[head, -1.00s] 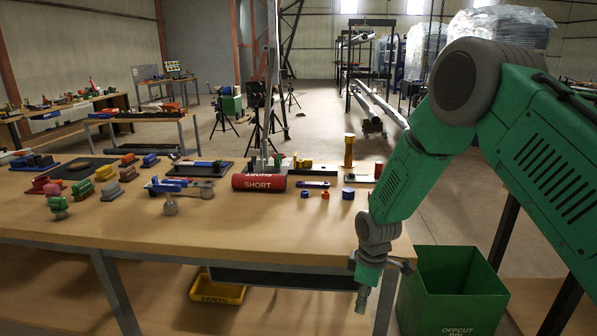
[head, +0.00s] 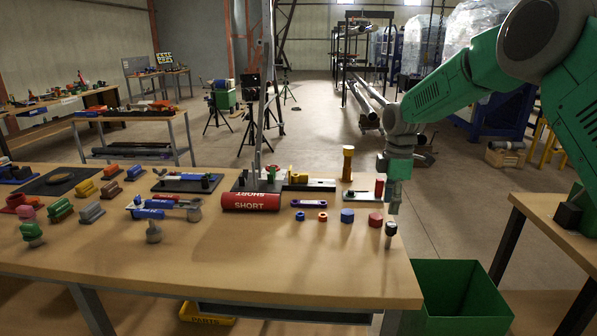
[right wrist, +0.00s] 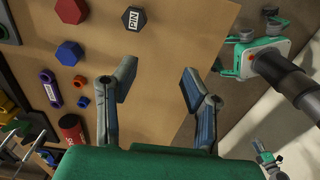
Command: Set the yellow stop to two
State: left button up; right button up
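The yellow stop (head: 299,178) appears as a small yellow block on a dark-based rail fixture (head: 322,185) at the back of the bench. Any number marks on it are too small to read. My right gripper (head: 394,205) is over the bench's right end, pointing down, to the right of the stop and nearer to me. In the right wrist view its two fingers (right wrist: 157,88) are apart with nothing between them. A yellow piece (right wrist: 6,104) shows at that view's left edge; I cannot tell whether it is the stop.
Red (head: 375,220) and blue (head: 347,216) pieces, a purple link (head: 309,203) and the red SHORT cylinder (head: 251,201) lie in front of the fixture. A tall yellow-topped post (head: 348,163) stands right of it.

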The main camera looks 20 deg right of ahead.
aim_at(295, 178)
jog(key=i, duration=1.55)
